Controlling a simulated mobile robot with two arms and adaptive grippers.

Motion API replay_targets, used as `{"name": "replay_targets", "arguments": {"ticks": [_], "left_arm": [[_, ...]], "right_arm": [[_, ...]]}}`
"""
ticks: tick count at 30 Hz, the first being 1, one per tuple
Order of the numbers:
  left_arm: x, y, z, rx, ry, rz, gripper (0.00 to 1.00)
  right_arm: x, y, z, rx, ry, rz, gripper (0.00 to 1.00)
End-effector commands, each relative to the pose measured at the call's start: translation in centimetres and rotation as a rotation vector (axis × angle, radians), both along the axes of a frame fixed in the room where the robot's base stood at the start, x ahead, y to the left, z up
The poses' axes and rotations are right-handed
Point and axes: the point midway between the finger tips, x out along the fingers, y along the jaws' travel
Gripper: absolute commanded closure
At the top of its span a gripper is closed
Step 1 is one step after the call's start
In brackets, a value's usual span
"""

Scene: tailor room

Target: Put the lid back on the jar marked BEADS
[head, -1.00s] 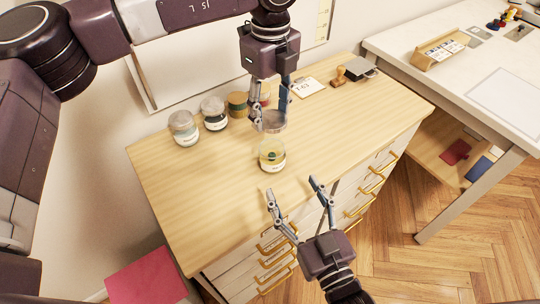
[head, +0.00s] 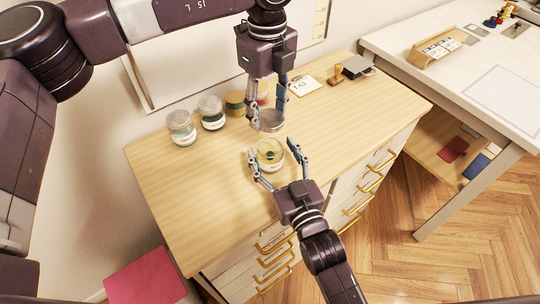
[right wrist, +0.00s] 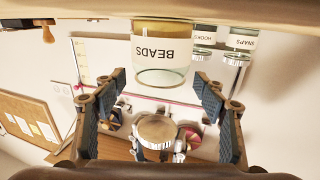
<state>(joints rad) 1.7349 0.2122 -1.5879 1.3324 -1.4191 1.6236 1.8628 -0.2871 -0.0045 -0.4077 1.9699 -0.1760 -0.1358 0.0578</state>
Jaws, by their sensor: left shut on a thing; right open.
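The BEADS jar (head: 270,155) is clear glass with yellowish contents and stands upright near the cabinet top's front edge. Its label reads upside down in the right wrist view (right wrist: 163,55). My left gripper (head: 267,116) is shut on a round grey lid (head: 271,121), held above and slightly behind the jar, apart from it. The lid also shows in the right wrist view (right wrist: 157,127). My right gripper (head: 271,149) is open, with one finger on each side of the jar. In the right wrist view, gaps show between its fingers (right wrist: 160,78) and the glass.
A card (head: 304,86) and a wooden stamp (head: 337,74) lie to the right. The left part of the cabinet top (head: 190,190) is clear.

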Motion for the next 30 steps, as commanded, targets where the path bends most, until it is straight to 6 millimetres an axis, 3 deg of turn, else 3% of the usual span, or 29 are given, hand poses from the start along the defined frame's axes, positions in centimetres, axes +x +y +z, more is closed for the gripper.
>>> {"name": "replay_targets", "arguments": {"ticks": [10, 27, 30], "left_arm": [[0.00, 0.00, 0.00, 0.000, 0.000, 0.000, 0.61], [0.00, 0.00, 0.00, 0.000, 0.000, 0.000, 0.61], [-0.01, 0.00, -0.11, 0.000, 0.000, 0.000, 0.61]], "right_arm": [[0.30, 0.14, 0.02, 0.001, 0.000, 0.000, 0.35], [0.28, 0.12, 0.01, 0.000, 0.000, 0.000, 0.97], [0.28, 0.12, 0.01, 0.000, 0.000, 0.000, 0.99]]}}
